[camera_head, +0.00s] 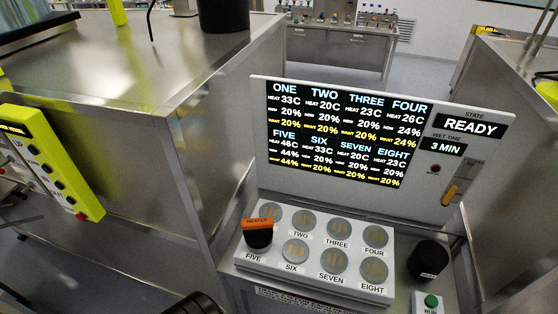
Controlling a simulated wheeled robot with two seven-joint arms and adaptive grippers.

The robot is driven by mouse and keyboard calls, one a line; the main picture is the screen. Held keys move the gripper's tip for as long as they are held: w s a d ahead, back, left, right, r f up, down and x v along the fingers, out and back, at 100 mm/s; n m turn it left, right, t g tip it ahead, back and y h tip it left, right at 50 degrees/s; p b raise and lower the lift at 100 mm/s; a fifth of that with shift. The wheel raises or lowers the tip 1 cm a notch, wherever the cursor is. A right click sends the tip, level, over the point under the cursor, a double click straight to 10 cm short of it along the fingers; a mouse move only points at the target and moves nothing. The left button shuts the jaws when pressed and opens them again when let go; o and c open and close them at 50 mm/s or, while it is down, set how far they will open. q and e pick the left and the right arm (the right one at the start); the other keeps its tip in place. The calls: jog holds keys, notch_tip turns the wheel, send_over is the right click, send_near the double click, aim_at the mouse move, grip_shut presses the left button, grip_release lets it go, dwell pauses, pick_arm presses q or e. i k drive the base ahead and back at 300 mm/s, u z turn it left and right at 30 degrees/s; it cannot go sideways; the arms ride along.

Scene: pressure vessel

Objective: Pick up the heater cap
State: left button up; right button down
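The heater cap (259,233) is a black round cap with an orange bar on top lettered "HEATER". It sits at the left end of the white block of numbered wells (310,285), just above the label FIVE. It covers the place there, and no label ONE shows on the block. No gripper fingers show in the head view. A dark rounded part at the bottom edge, left of the block, is cut off, and I cannot tell what it is.
A display panel (470,90) reading READY and 3 MIN stands behind the block. A black cylinder (428,259) and a green button (431,300) are at its right. Metal cabinets (150,100) flank this station. A yellow-green control box (45,160) is at the left.

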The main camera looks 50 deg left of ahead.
aim_at(257, 232)
jog(key=u, duration=1.55)
